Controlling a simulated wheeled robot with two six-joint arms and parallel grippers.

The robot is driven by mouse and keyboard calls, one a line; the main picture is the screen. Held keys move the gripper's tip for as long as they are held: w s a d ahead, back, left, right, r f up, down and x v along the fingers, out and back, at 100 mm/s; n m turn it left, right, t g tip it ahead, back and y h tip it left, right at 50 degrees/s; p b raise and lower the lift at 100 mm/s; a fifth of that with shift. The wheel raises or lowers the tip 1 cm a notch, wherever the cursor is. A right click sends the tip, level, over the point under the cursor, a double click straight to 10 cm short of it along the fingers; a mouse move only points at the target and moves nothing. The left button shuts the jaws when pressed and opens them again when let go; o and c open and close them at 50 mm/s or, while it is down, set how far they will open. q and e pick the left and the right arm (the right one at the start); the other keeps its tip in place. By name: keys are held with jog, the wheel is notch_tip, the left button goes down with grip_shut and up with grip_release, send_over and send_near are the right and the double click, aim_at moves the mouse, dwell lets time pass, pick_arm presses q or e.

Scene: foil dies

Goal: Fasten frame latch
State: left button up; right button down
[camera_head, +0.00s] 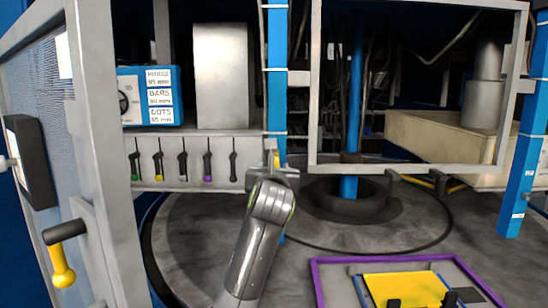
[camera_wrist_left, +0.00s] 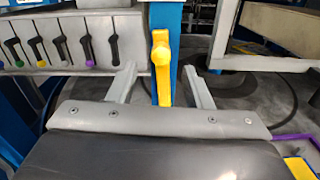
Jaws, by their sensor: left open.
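The yellow latch (camera_wrist_left: 161,58) has a rounded knob and a straight bar hanging down along the blue post (camera_wrist_left: 176,20). In the head view only a sliver of the latch (camera_head: 277,158) shows above my left gripper (camera_head: 272,168). My left gripper is open, and in the left wrist view its two fingers (camera_wrist_left: 160,72) stand either side of the latch with gaps. I see no contact. The grey rectangular frame (camera_head: 314,90) stands just right of the blue post (camera_head: 277,60). Whether it is fastened cannot be told. My right gripper is not in view.
A panel with several small coloured-tip levers (camera_head: 182,160) lies left of the post. A grey door frame (camera_head: 95,120) with a yellow handle (camera_head: 62,265) stands at far left. A purple-edged tray (camera_head: 316,270) holding a yellow plate (camera_head: 405,284) sits at lower right.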

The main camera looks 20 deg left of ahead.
pick_arm(q)
jog(key=p+x, duration=0.2)
jog(key=x, duration=0.6)
jog(key=shift+f, duration=0.1)
grip_shut()
